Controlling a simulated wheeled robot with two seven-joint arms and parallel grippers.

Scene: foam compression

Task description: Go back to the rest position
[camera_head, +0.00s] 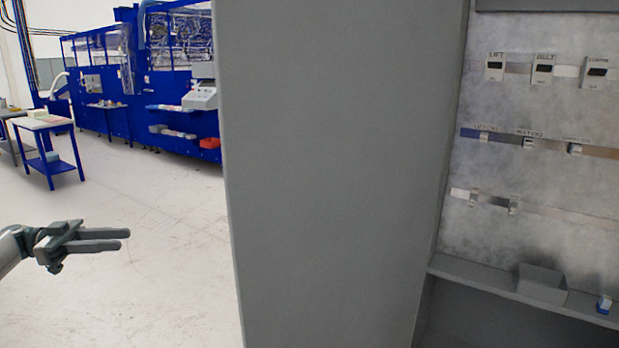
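My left gripper (108,239) comes in at the lower left on a grey arm. Its two dark fingers point right, with a gap between them, and nothing is held. It hangs in free air over the pale floor, left of the large grey panel (335,170) and apart from it. My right gripper does not show in this view.
Right of the panel is a grey control board (550,130) with labelled switches and a ledge. A grey bin (541,284) and a small blue-white object (604,304) are on the ledge. Blue machinery (125,80) and a blue-legged table (42,123) stand behind. The floor (150,190) between is clear.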

